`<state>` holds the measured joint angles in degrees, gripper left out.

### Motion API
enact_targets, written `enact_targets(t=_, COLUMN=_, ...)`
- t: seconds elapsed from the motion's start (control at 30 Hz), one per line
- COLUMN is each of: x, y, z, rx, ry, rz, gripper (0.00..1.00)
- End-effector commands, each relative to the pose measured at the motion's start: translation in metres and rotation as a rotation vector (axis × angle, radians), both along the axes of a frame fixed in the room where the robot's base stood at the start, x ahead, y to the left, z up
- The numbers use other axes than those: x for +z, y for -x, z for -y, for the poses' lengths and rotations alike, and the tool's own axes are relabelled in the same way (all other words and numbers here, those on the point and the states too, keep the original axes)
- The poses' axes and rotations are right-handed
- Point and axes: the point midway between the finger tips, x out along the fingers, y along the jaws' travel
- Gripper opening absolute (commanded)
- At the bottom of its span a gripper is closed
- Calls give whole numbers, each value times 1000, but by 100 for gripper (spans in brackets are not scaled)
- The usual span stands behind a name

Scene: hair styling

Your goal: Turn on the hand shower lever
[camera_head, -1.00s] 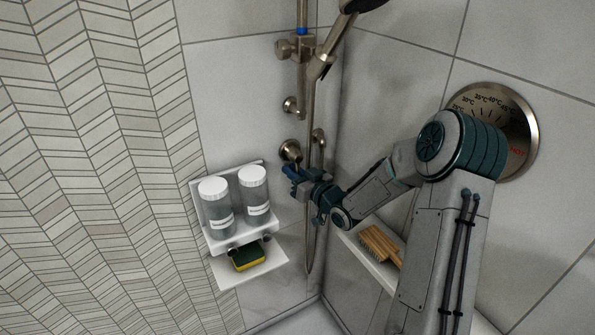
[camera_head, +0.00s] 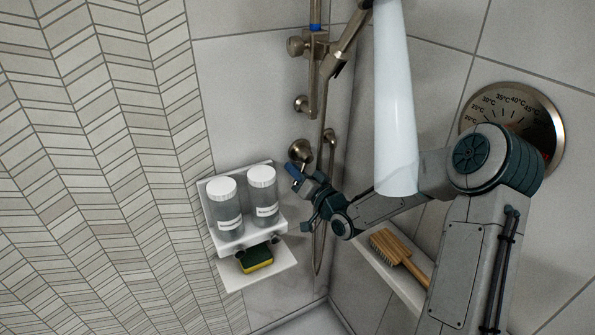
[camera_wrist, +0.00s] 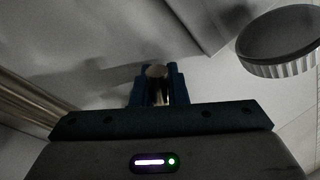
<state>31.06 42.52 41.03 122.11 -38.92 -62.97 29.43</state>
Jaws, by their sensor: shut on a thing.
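The hand shower (camera_head: 345,45) hangs in a holder on the rail, its head cut off by the top edge in the head view. A wide pale stream of water (camera_head: 396,110) falls from above, in front of my arm. The round metal valve (camera_head: 300,150) sits on the wall just above my gripper (camera_head: 297,176). In the wrist view, my blue gripper fingers (camera_wrist: 157,88) are shut on a small metal lever (camera_wrist: 156,73), whose end shows between them. The rest of the lever is hidden behind the fingers.
A white shelf (camera_head: 240,243) with two white-capped bottles (camera_head: 264,198) and a sponge (camera_head: 256,257) is left of my gripper, close by. A wooden brush (camera_head: 392,248) lies on a ledge at right. A temperature dial (camera_head: 512,103) is on the right wall.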

Motion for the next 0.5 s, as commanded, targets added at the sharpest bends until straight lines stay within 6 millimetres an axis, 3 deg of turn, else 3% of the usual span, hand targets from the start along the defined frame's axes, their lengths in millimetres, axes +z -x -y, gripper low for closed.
enact_targets(t=0.33, x=1, y=0, z=1, rx=-2, ry=-2, rz=1, gripper=0)
enact_targets(t=0.37, x=1, y=0, z=1, rx=-2, ry=-2, rz=2, gripper=22)
enact_targets(t=0.4, x=1, y=0, z=1, rx=-1, ry=-1, rz=1, gripper=33)
enact_targets(t=0.5, x=0, y=0, z=1, rx=-2, ry=-1, rz=1, gripper=35)
